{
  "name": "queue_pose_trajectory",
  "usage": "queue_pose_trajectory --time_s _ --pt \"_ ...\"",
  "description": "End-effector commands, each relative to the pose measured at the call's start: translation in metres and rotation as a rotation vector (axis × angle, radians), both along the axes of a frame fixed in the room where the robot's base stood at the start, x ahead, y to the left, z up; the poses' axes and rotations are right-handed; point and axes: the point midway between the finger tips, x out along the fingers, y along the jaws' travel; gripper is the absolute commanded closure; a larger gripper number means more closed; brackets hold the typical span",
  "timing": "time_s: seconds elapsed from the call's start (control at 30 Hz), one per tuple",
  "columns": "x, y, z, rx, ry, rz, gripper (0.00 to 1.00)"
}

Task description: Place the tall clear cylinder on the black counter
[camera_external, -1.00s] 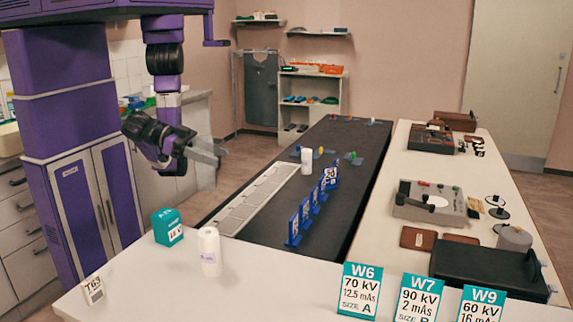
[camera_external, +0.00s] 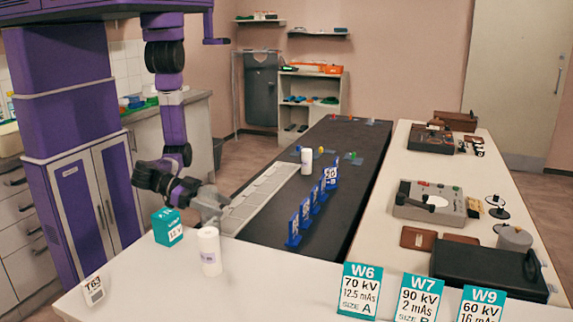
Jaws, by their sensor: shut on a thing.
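My gripper (camera_external: 212,201) is low at the left, just behind the near white counter and above its back edge. It is shut on a pale, greyish thing that seems to be the tall clear cylinder. Its outline is hard to tell from the grey fingers. The black counter (camera_external: 345,190) runs away from the near counter, to the right of my gripper. Its left side carries a row of pale panels (camera_external: 262,190).
A white cylinder (camera_external: 209,252) stands on the near counter in front of my gripper, with a teal box (camera_external: 167,228) to its left. Blue stands (camera_external: 306,215) and another white cylinder (camera_external: 307,161) are on the black counter. Bare black surface lies right of the blue stands.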

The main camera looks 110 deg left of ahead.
Motion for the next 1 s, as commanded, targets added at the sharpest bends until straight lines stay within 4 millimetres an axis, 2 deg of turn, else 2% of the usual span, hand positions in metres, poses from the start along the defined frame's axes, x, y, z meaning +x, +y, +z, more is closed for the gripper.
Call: queue_pose_trajectory --time_s 0.17,0.43,0.9,0.93,1.0 --pt "0.0 0.0 -0.011 -0.001 -0.002 0.0 1.0" --pt "0.0 0.0 -0.042 0.0 -0.002 -0.001 1.0" --pt "0.001 0.0 -0.051 -0.002 -0.003 0.002 1.0" --pt "0.0 0.0 -0.051 -0.001 -0.001 0.002 0.43" --pt "0.0 0.0 -0.05 0.0 -0.001 0.001 0.29"
